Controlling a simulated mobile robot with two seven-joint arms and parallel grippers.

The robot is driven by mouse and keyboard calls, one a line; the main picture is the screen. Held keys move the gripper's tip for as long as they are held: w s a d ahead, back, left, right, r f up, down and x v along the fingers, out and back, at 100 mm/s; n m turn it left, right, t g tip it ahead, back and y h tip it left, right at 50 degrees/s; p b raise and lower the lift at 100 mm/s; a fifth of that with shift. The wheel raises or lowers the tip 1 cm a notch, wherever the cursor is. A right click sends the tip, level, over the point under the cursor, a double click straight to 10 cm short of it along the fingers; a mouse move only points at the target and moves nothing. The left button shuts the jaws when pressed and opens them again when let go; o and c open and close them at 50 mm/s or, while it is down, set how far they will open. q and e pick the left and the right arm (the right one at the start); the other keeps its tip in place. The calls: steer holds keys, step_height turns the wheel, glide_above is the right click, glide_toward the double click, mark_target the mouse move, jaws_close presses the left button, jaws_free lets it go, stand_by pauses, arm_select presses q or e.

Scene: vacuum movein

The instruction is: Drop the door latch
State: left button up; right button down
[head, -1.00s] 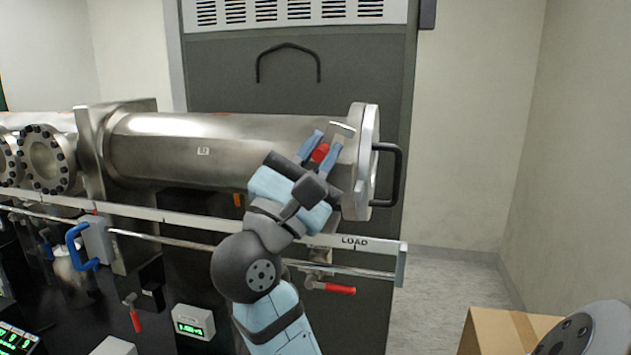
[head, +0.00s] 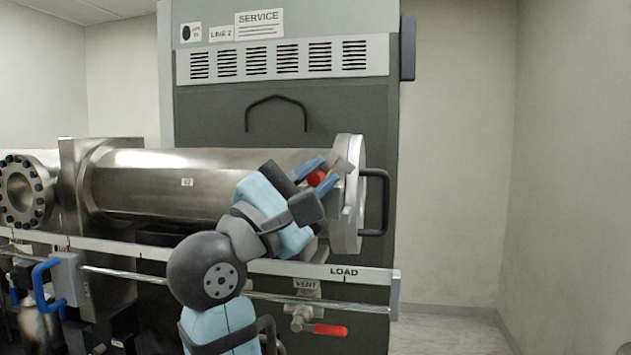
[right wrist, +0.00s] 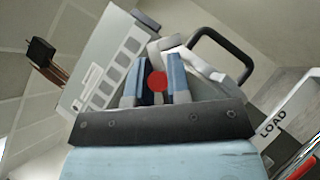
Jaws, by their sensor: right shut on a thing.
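The door latch shows as a red knob (head: 316,178) with a grey metal arm (head: 341,172) by the round door flange (head: 349,195) at the right end of the steel cylinder (head: 140,185). My right gripper (head: 318,175) has its blue fingers on both sides of the red knob and is shut on it. The right wrist view shows the red knob (right wrist: 157,81) between the two blue fingers, with a grey metal piece beyond. The gripper hides part of the latch and flange. My left gripper is not in view.
A black door handle (head: 377,203) sticks out right of the flange. A rail marked LOAD (head: 345,275) runs below the cylinder, with a red-handled vent valve (head: 325,329) under it. A tall grey cabinet (head: 215,118) stands behind. The right side is open up to the wall.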

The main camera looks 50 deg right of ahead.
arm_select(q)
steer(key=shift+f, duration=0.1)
arm_select(e)
steer(key=c, duration=1.1)
jaws_free()
steer(key=shift+a, duration=0.1)
steer(key=shift+w+a+f, duration=0.1)
steer(key=shift+a+f, duration=0.1)
steer(key=shift+f, duration=0.05)
arm_select(q)
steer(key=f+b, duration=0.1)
steer(key=b, duration=0.1)
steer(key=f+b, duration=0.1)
steer(key=b, duration=0.1)
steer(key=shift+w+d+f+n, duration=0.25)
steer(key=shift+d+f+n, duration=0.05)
arm_select(e)
steer(key=v, duration=1.3)
steer(key=shift+a+r, duration=0.15)
